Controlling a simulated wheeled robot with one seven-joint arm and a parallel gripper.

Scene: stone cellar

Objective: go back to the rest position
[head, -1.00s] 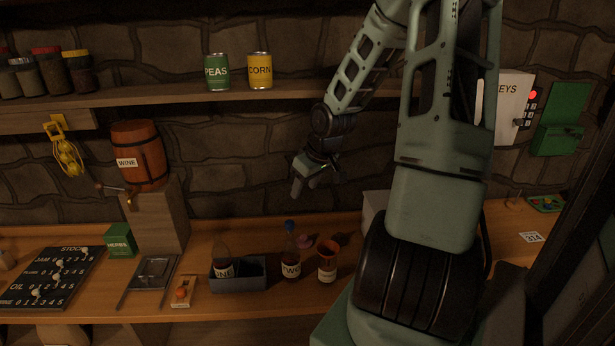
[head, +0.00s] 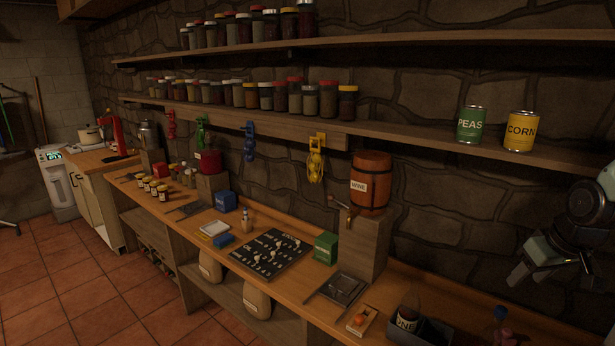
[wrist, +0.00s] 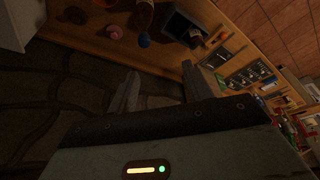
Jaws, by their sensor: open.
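My gripper (head: 533,272) is at the right edge of the head view, in front of the stone wall and below the shelf with the cans. Its fingers are apart and nothing is between them. In the wrist view my gripper (wrist: 158,92) also shows two separate fingers with an empty gap, with the bench top (wrist: 110,42) beyond them. Most of my arm is outside the head view.
Below my gripper, a bottle stands in a grey-blue bin (head: 436,333) on the long bench. A wine barrel (head: 371,183) sits on a wooden block. Peas (head: 471,125) and corn (head: 520,131) cans stand on the shelf. The tiled floor (head: 90,280) at left is clear.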

